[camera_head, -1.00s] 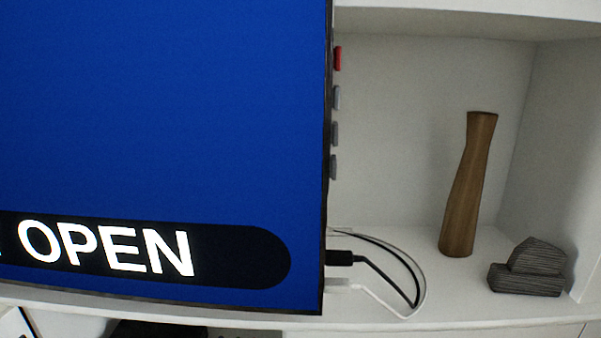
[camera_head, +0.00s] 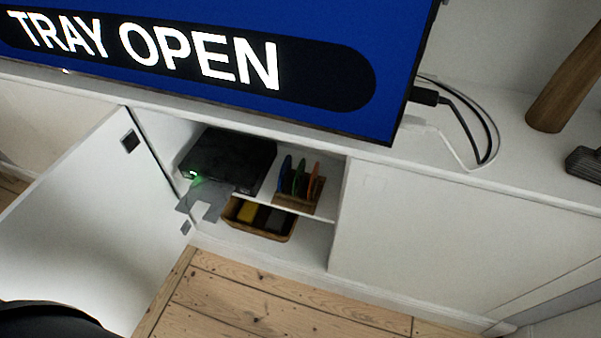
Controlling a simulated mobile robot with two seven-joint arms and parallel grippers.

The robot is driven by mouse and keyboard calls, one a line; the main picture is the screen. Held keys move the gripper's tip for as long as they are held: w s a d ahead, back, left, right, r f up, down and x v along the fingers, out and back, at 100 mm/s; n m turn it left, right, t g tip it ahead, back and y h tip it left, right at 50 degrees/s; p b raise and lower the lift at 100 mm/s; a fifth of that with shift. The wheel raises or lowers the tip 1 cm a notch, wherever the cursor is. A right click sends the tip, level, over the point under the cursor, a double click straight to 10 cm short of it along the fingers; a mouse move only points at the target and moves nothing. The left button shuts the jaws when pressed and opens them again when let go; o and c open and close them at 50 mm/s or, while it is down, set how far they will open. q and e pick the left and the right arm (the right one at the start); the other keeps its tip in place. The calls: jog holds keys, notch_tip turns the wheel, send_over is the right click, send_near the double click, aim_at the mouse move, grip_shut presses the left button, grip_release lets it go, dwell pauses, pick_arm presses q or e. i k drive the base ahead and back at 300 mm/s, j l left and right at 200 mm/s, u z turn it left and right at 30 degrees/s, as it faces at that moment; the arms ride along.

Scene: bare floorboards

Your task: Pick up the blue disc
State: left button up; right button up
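The blue disc (camera_head: 284,172) stands on edge at the left of a small wooden rack (camera_head: 312,207) on the cabinet's shelf. A green disc and a red-orange disc stand beside it in the rack. A black player (camera_head: 228,158) with a green light sits left of the rack, and its grey tray (camera_head: 206,200) sticks out at the front. Neither of my grippers is in view.
The white cabinet door (camera_head: 88,215) stands open at the left. A basket (camera_head: 262,219) with yellow and dark items sits below the shelf. The screen (camera_head: 390,60) above reads "TRAY OPEN". Cables hang by its right edge. Bare floorboards (camera_head: 255,300) lie in front.

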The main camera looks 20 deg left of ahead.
aim_at(285, 168)
jog(key=l+u, duration=0.3)
jog(key=u, duration=0.15)
jog(key=l+u, duration=0.35)
jog(key=u, duration=0.15)
jog(key=i+l, duration=0.05)
